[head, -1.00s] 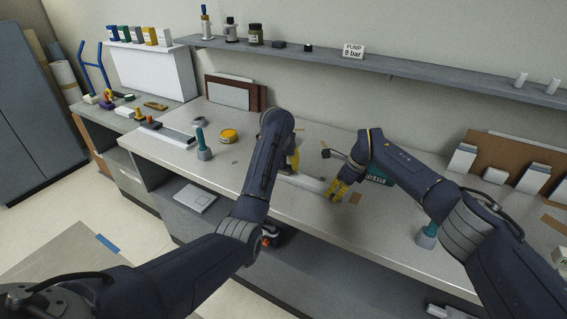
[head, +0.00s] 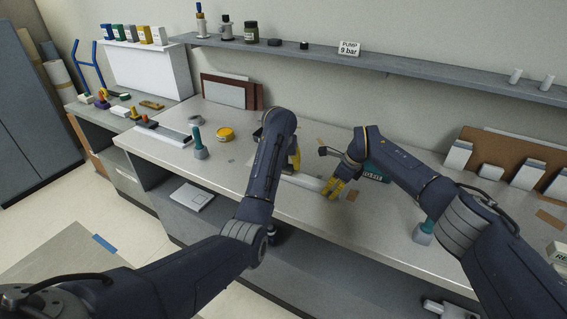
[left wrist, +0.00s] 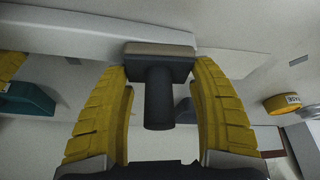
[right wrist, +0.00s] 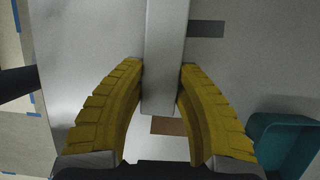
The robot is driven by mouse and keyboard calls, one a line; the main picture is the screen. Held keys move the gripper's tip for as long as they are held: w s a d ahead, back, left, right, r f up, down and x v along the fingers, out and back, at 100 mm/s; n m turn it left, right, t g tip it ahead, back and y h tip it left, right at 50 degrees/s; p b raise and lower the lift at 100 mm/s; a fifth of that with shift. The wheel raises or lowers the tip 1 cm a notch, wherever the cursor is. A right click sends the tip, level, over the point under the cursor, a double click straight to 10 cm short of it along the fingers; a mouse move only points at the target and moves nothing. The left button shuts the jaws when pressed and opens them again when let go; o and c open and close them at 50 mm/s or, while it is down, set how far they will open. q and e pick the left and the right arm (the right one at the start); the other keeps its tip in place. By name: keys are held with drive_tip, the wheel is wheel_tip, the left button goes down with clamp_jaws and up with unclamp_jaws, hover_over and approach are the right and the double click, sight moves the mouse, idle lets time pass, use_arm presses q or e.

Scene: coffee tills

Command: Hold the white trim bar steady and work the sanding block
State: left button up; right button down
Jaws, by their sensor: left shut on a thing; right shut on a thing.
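The white trim bar (head: 309,182) lies flat on the bench near its front edge; it also shows in the left wrist view (left wrist: 70,27) and the right wrist view (right wrist: 163,55). My right gripper (head: 333,187) is shut on its near end, one finger along each side (right wrist: 162,68). In the head view the block is mostly hidden behind my left arm and gripper (head: 295,160).
A teal box-like thing (head: 377,174) sits just behind my right gripper. A yellow round tin (head: 225,135) and a teal-handled tool (head: 197,140) stand to the left. Another teal-handled tool (head: 424,232) stands at the front right. A shelf (head: 420,67) runs along the wall.

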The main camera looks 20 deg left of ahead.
use_arm(q)
drive_tip(key=shift+a, duration=1)
drive_tip(key=shift+d, duration=0.2)
drive_tip(key=shift+d+f, duration=0.15)
drive_tip(key=shift+d, duration=0.8)
drive_tip(key=shift+a, duration=0.1)
drive_tip(key=shift+a, duration=0.95)
